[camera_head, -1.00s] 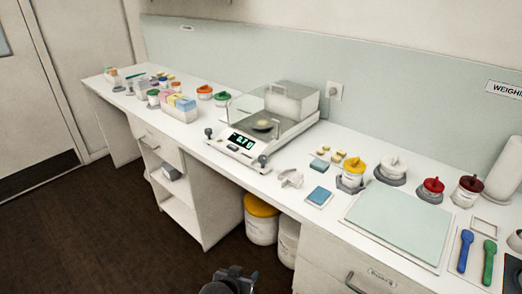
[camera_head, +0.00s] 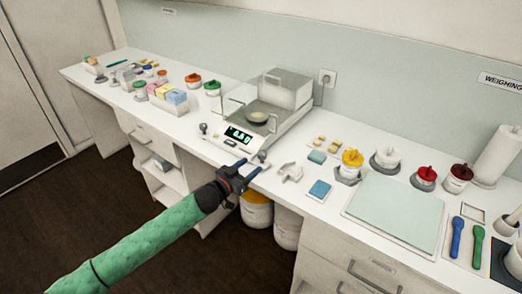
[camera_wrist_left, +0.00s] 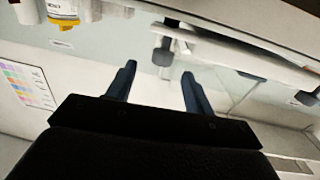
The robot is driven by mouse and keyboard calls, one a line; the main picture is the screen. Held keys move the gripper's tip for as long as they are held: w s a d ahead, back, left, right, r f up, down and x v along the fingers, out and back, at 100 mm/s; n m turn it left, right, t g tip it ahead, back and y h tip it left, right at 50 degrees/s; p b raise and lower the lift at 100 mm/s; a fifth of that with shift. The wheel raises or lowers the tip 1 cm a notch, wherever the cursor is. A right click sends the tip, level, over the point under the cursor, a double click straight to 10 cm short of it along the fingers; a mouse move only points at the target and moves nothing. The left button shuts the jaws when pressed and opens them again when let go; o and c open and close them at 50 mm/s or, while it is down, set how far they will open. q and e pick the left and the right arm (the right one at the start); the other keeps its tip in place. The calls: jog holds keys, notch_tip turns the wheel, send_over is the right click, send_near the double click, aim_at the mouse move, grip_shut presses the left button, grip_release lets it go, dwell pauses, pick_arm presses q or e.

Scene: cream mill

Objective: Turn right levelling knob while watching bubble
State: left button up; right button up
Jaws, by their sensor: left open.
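The balance (camera_head: 238,141) stands on the bench with a lit green display and a small pan. The right levelling knob (camera_head: 262,156) is a dark knob at its front right corner. The left knob (camera_head: 203,128) is at the front left corner. My left gripper (camera_head: 250,167) is open and empty at the bench's front edge, just in front of the right knob. In the left wrist view, the dark knob (camera_wrist_left: 163,51) shows beyond and between the open fingertips, apparently not held. I cannot make out the bubble. My right gripper is not in view.
A white bracket-like piece (camera_head: 290,173) and a blue pad (camera_head: 320,190) lie right of the knob. Yellow-lidded (camera_head: 352,161) and red-lidded jars stand farther right, behind a pale green mat (camera_head: 397,213). Coloured boxes (camera_head: 168,97) are left of the balance.

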aim_at(259, 156)
pick_arm(q)
jog(key=shift+w+a+r+h, duration=0.1)
jog(key=shift+w+r+h, duration=0.2)
jog(key=shift+w, duration=0.15)
jog(key=shift+w+d+r, duration=0.1)
jog(key=shift+w+d, duration=0.1)
jog(key=p+x, duration=0.3)
jog(key=x, duration=0.3)
jog(key=shift+w+d, duration=0.35)
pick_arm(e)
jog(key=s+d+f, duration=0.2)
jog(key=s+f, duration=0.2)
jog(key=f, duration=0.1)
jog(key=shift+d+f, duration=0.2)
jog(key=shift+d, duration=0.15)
pick_arm(q)
jog(key=c, duration=1)
jog(key=shift+o, duration=0.2)
jog(key=shift+m, duration=0.3)
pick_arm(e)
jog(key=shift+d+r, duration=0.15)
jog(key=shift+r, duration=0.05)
